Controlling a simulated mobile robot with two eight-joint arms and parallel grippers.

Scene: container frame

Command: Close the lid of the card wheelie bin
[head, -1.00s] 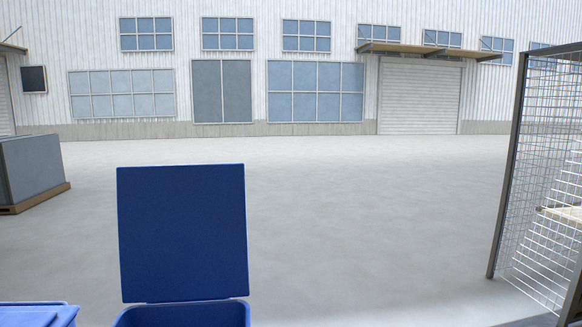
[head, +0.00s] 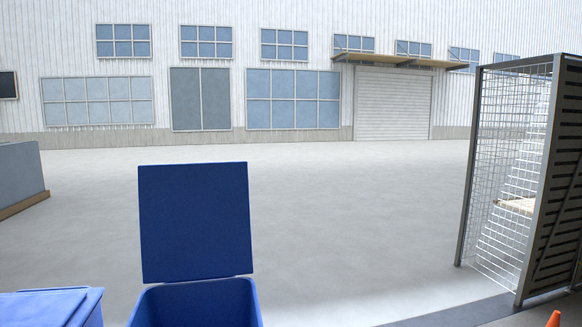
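A blue wheelie bin (head: 197,303) stands at the bottom of the head view, left of centre. Its blue lid (head: 195,222) stands upright at the bin's far edge, so the bin is open at the top. A second blue bin (head: 48,307) with its lid down is at the bottom left, cut off by the frame edge. No label shows which bin is for card. Neither of my grippers is in view.
A wire mesh cage (head: 500,170) with a dark slatted side panel (head: 556,185) stands on the right. An orange cone (head: 553,319) shows at the bottom right. A grey block on a pallet (head: 22,180) is at the left. The concrete floor beyond the bins is clear.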

